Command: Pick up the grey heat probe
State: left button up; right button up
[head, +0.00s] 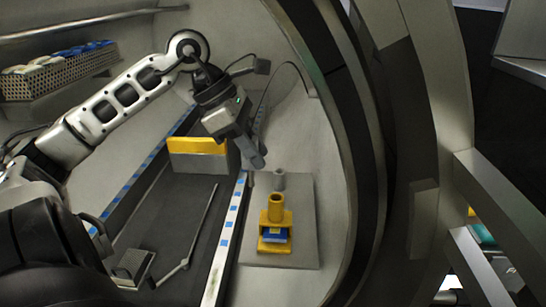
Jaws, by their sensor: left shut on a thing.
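My left gripper (243,138) reaches in from the left and points down over the grey plate. It is shut on a grey, rod-like piece, which looks like the grey heat probe (257,160); the jaws hide its upper part. The probe's lower end hangs above the plate, up and left of a short grey cylinder (279,180). My right gripper is not in view.
A yellow holder (275,216) with a blue part stands on the grey plate (301,220). A yellow-topped block (197,145) sits on the dark bed at the left. A basket (50,80) is at the upper left. The thick round door rim (350,130) bounds the right.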

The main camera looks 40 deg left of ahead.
pick_arm(q)
jog(key=s+a+b, duration=0.2)
jog(key=s+a, duration=0.6)
jog(key=a, duration=0.2)
jog(key=shift+s, duration=0.3)
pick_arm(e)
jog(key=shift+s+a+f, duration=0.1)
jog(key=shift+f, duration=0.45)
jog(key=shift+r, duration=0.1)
pick_arm(q)
notch_tip(320, 180, up, 7)
jog(key=p, duration=0.5)
jog(key=shift+p, duration=0.4)
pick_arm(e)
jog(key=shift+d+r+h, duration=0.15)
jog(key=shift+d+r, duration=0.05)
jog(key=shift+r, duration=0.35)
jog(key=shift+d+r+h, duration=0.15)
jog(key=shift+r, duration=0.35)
pick_arm(q)
jog(key=shift+f, duration=0.1)
